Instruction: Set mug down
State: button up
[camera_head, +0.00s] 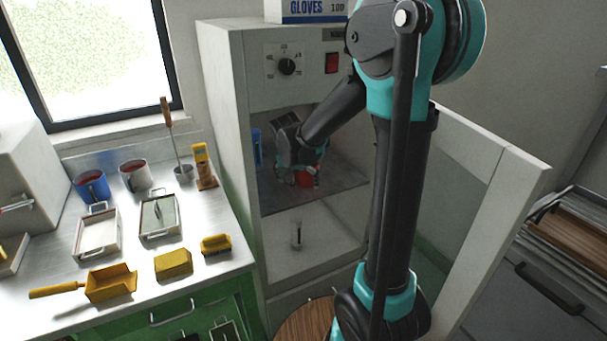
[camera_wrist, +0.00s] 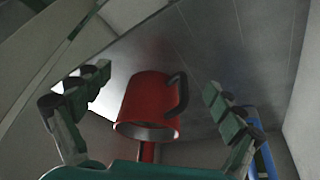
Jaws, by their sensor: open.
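The red mug (camera_head: 304,180) stands on the shelf (camera_head: 338,190) inside the open white cabinet, mostly hidden by my gripper in the head view. In the wrist view the red mug (camera_wrist: 148,97) shows its rim toward the camera and its dark handle on the right. My gripper (camera_head: 299,166) is inside the cabinet at the mug. In the wrist view my gripper (camera_wrist: 156,82) is open, with one finger on each side of the mug and visible gaps between the fingers and the mug.
A blue object (camera_head: 256,145) stands at the cabinet's left wall. The cabinet door (camera_head: 485,195) is swung open to the right of my arm. A glove box (camera_head: 305,10) sits on top.

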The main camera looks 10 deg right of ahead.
jog(key=s, duration=0.1)
jog(key=s+a, duration=0.1)
jog(key=s, duration=0.1)
jog(key=shift+a, duration=0.25)
jog(key=shift+s+d, duration=0.1)
jog(key=shift+s, duration=0.15)
jog(key=s+d+f+n, duration=0.1)
jog(key=s+d+f, duration=0.1)
jog(key=s, duration=0.4)
jog(key=s+d+f+n+y, duration=0.1)
jog(key=s+d+f+n, duration=0.1)
jog(key=s+d, duration=0.2)
jog(key=s+d+f+n+y, duration=0.1)
jog(key=s+d+f+n, duration=0.1)
jog(key=s, duration=0.7)
jog(key=shift+s+d, duration=0.35)
jog(key=shift+d, duration=0.1)
